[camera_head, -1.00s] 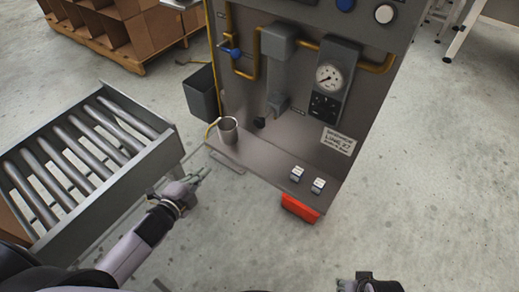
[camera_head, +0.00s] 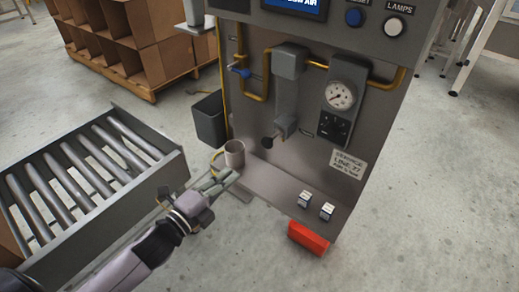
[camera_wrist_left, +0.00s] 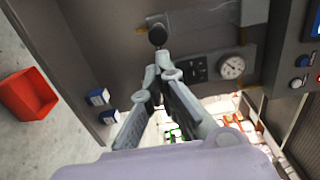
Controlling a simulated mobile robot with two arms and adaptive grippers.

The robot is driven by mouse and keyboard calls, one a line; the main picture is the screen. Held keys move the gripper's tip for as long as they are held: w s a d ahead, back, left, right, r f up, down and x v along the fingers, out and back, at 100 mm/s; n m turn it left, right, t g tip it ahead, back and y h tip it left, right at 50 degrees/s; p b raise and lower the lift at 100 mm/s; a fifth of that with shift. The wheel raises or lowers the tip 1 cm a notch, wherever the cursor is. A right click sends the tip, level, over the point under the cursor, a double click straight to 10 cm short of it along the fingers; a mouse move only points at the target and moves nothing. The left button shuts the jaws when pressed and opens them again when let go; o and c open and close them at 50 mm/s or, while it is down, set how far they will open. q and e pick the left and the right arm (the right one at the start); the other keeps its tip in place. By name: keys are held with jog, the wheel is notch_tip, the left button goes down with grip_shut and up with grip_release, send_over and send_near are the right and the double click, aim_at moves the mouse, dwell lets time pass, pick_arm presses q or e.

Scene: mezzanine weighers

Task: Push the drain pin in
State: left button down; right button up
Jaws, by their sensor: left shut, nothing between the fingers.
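The drain pin appears to be the dark round knob (camera_head: 267,143) low on the grey panel, beside the bottom of the filter housing (camera_head: 286,105). In the left wrist view a dark round knob (camera_wrist_left: 157,36) shows just beyond the fingertips, with a visible gap in the picture. My left gripper (camera_head: 226,176) is shut and empty. In the head view it is over the left front of the ledge, close to the cup and below and left of the knob. In the left wrist view its fingertips (camera_wrist_left: 158,70) come together. My right gripper is out of view.
A grey cup (camera_head: 234,153) stands on the left end of the ledge (camera_head: 270,182). A gauge (camera_head: 340,95) is on the panel. A roller conveyor (camera_head: 85,180) stands at the left.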

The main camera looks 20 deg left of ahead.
aim_at(265, 143)
pick_arm(q)
jog(key=b+x, duration=0.1)
jog(key=x, duration=1.2)
jog(key=shift+f+b, duration=0.1)
jog(key=shift+b, duration=0.2)
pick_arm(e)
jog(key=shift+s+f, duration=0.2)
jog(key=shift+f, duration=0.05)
pick_arm(q)
jog(key=shift+w, duration=0.1)
jog(key=x, duration=0.2)
jog(key=shift+w+d+p, duration=0.15)
jog(key=shift+w+p, duration=0.2)
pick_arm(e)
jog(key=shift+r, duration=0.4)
pick_arm(q)
jog(key=shift+s, duration=0.1)
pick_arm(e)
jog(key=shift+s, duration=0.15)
